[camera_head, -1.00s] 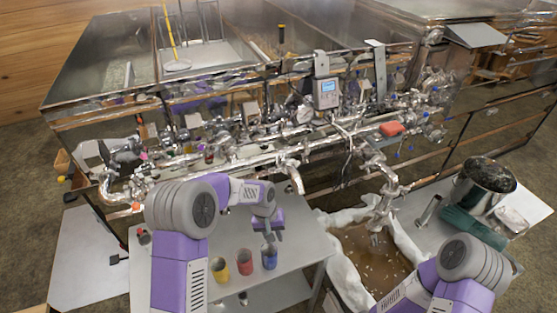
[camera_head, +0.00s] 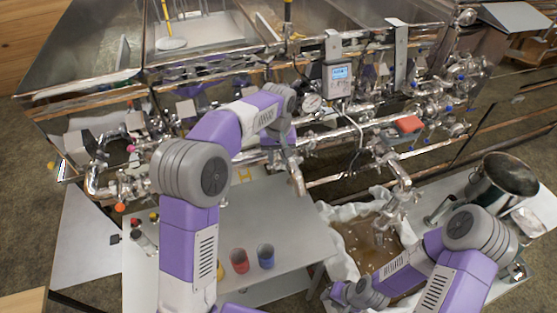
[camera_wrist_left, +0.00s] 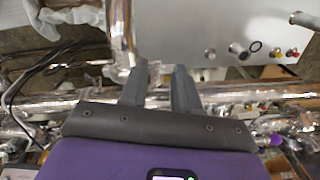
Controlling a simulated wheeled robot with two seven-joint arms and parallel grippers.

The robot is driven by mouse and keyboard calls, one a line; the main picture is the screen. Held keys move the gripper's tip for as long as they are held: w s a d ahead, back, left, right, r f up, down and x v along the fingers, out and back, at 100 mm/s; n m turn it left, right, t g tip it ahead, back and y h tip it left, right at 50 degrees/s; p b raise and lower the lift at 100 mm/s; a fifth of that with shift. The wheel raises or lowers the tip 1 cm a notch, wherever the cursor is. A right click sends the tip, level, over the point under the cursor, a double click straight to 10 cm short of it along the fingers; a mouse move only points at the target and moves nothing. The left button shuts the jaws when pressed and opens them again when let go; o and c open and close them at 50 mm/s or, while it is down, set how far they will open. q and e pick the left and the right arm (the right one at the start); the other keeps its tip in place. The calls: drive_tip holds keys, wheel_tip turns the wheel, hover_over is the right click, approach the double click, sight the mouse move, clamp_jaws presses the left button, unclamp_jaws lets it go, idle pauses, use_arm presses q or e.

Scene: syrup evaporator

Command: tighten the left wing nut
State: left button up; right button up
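I cannot pick out the left wing nut for sure among the shiny pipe fittings. The silver pipework (camera_head: 250,156) runs across the front of the evaporator. My left gripper (camera_head: 287,152) is at this pipework near the middle of the head view, partly hidden by its own arm. In the left wrist view, its two grey fingers (camera_wrist_left: 159,85) are apart with a horizontal silver pipe (camera_wrist_left: 60,104) behind them. A downturned pipe (camera_wrist_left: 122,35) stands just left of the fingers. No held thing shows between them. My right gripper is low in the head view, its fingers not clear.
A grey controller box (camera_head: 340,78) and a red-handled part (camera_head: 408,124) sit along the pipes. A red cup (camera_head: 239,260) and a blue cup (camera_head: 265,256) stand on the grey table (camera_head: 200,235). A cloth-lined pan (camera_head: 362,240) and a steel pot (camera_head: 500,180) are at right.

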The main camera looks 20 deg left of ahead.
sight(278, 165)
use_arm(q)
drive_tip(key=f, duration=0.1)
drive_tip(key=w+f, duration=0.1)
drive_tip(key=f, duration=0.1)
drive_tip(key=shift+f, duration=0.2)
drive_tip(key=shift+s, duration=0.3)
drive_tip(key=shift+w+f, duration=0.1)
drive_tip(key=shift+w, duration=0.1)
drive_tip(key=c, duration=0.3)
clamp_jaws()
